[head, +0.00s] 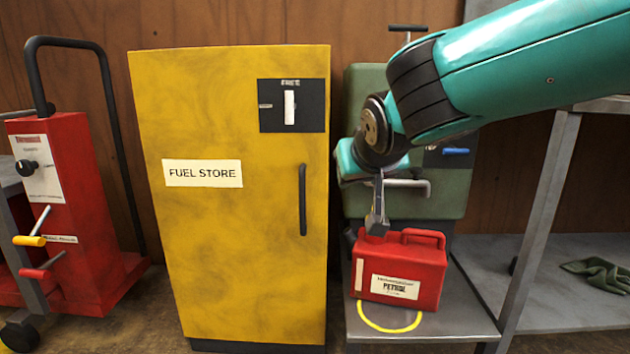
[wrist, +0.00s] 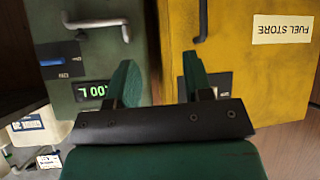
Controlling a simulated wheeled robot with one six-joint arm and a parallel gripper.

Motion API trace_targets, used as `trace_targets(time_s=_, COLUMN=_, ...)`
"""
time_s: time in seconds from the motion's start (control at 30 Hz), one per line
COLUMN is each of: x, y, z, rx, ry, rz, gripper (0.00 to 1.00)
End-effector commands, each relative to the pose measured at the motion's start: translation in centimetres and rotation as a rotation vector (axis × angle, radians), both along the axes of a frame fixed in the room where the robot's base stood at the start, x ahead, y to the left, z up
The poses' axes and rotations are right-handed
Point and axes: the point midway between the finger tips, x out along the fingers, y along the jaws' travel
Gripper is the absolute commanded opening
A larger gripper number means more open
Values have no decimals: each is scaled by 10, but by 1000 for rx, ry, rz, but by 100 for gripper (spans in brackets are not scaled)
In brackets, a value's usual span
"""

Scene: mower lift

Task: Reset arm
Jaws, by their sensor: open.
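My gripper (head: 377,218) hangs at the end of my teal arm, in front of the green dispenser. Its fingers look slim and side-on in the head view, just above or in front of the left top of the red petrol can (head: 402,270). I cannot tell whether they touch the can. In the wrist view my gripper (wrist: 162,80) shows two fingers apart with nothing between them. The can stands upright on a grey metal shelf (head: 467,312), with its handle on top.
The yellow fuel store cabinet (head: 240,260) is shut, left of the can. The green dispenser (head: 440,195) stands behind my gripper; its display (wrist: 95,91) glows. A yellow ring (head: 390,328) marks the shelf.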

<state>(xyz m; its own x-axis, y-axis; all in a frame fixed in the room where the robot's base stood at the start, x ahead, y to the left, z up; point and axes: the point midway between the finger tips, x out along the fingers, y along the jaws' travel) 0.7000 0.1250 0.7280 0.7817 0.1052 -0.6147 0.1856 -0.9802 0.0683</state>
Motion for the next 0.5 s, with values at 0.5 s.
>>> trace_targets(time_s=0.5, x=-302, y=-81, z=23, rx=40, ry=782, rz=521, gripper=46)
